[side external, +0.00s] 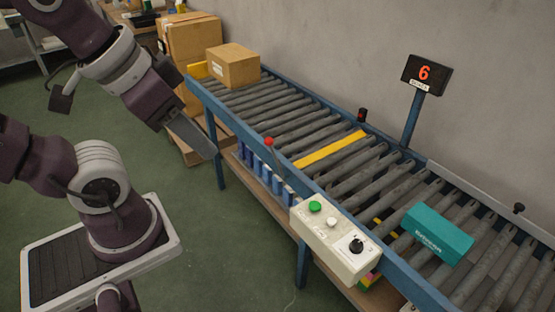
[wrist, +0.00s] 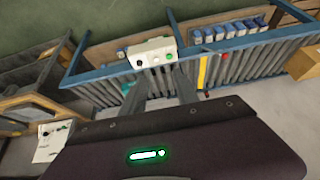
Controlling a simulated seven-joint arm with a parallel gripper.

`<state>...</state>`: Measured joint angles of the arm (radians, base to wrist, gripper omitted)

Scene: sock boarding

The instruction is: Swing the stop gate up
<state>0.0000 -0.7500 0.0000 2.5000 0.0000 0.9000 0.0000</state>
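The stop gate appears to be the yellow bar (side external: 330,149) lying flat across the conveyor rollers. It also shows in the wrist view (wrist: 202,72). A lever with a red knob (side external: 269,143) stands at the near rail beside the bar's near end; the knob shows in the wrist view (wrist: 195,62). My gripper (side external: 209,152) hangs in the air left of the conveyor, apart from the lever and bar. In the wrist view my gripper's two grey fingers (wrist: 160,72) are spread with nothing between them.
A control box (side external: 334,236) with buttons and a black knob is on the near rail. A teal box (side external: 436,233) sits on the right rollers, a cardboard box (side external: 233,65) at the far left end. Rollers around the yellow bar are clear.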

